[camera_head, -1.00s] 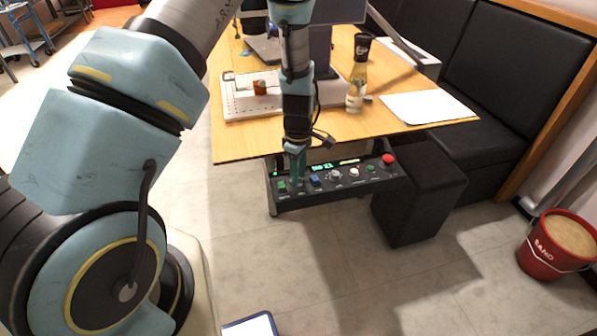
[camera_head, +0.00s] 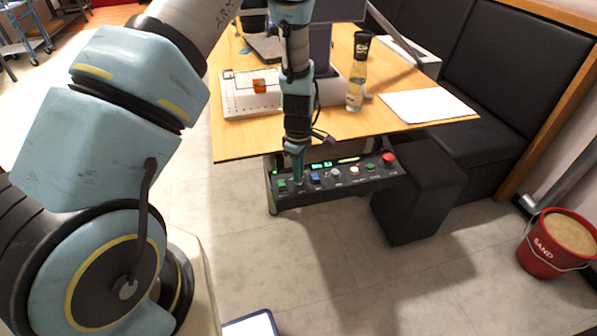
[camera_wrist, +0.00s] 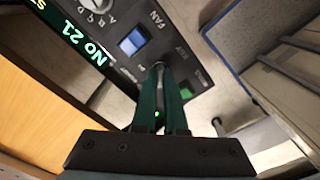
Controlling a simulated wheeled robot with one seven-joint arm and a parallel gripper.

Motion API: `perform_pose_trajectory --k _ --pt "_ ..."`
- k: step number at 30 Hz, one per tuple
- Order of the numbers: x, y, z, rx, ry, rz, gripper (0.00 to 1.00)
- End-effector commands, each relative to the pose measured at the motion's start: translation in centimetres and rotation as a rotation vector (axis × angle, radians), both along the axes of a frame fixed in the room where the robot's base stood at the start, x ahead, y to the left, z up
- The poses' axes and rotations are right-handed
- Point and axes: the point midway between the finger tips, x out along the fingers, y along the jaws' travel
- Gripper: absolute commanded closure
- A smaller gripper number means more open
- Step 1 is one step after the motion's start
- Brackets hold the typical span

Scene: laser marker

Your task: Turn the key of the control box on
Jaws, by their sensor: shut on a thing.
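The control box (camera_head: 335,193) is a dark panel with buttons and a green display, fixed below the table's front edge. My gripper (camera_head: 298,180) points down at the left part of the panel, between a green button (camera_head: 282,184) and a blue switch (camera_head: 315,178). In the wrist view my gripper (camera_wrist: 160,78) has its two green fingers shut on a small metallic piece, the key (camera_wrist: 158,66), at the panel. The fingers hide most of the key, so its angle cannot be told. The blue switch (camera_wrist: 132,41) and green button (camera_wrist: 186,93) lie close on either side.
A wooden table (camera_head: 235,143) holds a white plate device (camera_head: 235,105), a bottle (camera_head: 356,85) and paper sheets (camera_head: 425,106). A black stool (camera_head: 415,205) stands close right of the box. A red sand bucket (camera_head: 545,250) is far right.

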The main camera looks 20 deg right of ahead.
Motion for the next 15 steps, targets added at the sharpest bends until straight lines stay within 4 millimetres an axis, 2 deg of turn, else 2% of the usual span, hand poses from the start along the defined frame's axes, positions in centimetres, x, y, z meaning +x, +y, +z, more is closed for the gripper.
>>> perform_pose_trajectory --k 8,15 --pt "-0.01 0.01 0.01 0.0 0.0 -0.008 1.0" --pt "0.0 -0.01 -0.03 -0.001 0.001 -0.088 1.0"
